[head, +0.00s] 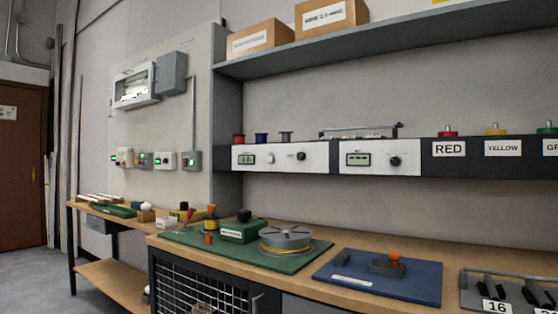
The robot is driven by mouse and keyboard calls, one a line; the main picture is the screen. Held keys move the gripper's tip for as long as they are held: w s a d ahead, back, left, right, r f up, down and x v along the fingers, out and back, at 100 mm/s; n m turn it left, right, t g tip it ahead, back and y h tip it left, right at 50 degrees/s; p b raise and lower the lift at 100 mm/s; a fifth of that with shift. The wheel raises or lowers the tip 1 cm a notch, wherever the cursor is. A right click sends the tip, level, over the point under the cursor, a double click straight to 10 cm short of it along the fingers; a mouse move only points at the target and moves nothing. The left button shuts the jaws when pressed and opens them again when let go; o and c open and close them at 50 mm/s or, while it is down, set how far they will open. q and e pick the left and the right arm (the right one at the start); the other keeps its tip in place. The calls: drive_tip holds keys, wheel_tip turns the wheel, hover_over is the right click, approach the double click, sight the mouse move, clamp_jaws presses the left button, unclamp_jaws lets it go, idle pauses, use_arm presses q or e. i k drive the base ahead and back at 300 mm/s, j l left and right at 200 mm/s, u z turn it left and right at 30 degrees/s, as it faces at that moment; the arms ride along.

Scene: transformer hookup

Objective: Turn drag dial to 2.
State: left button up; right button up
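I cannot tell which part is the drag dial, and no number 2 is readable in the head view. A green box (240,232) with a black knob (244,215) on top and a white label stands on a green mat (322,247). A grey round reel (286,236) with a yellow band round its base sits right of it. Black knobs also show on the left white panel (301,156) and the right white panel (394,161), beside small displays. Neither of my grippers is in view.
A blue mat (424,286) with a grey block and orange knob (395,257) lies right of the green mat. A rack marked 16 (497,306) stands at the bench's right end. Small spools (262,138) and RED and YELLOW signs (503,148) line the shelf above.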

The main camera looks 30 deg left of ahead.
sight(301, 155)
drive_tip(key=i+j, duration=0.1)
drive_tip(key=j, duration=0.3)
drive_tip(key=i+j, duration=0.1)
drive_tip(key=j, duration=0.3)
drive_tip(key=i+j, duration=0.1)
drive_tip(key=j, duration=0.3)
drive_tip(key=i+j, duration=0.1)
drive_tip(key=j, duration=0.3)
